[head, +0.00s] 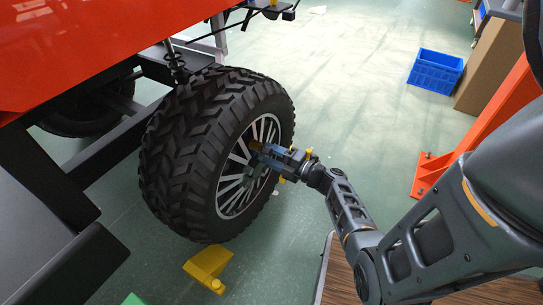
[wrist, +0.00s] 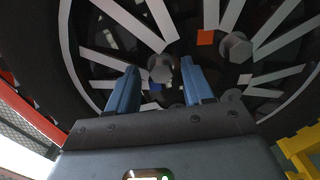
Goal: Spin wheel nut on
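The wheel (head: 195,155), a black knobbly tyre with a silver spoked rim, is mounted under the orange cart body. My gripper (head: 262,152) is at the hub from the right side. In the wrist view, my gripper's two blue fingers (wrist: 158,72) point at the hub and stand apart. A grey hexagonal nut (wrist: 161,69) shows between the fingertips, with a gap visible on both sides. A second grey hexagonal piece (wrist: 235,47) is on the hub to the right, outside the fingers. I cannot tell how far either is threaded.
The orange cart body (head: 90,45) hangs over the wheel. A yellow block (head: 208,264) lies on the floor below the tyre. A blue crate (head: 435,71), a cardboard box (head: 490,65) and an orange frame (head: 432,168) stand at right.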

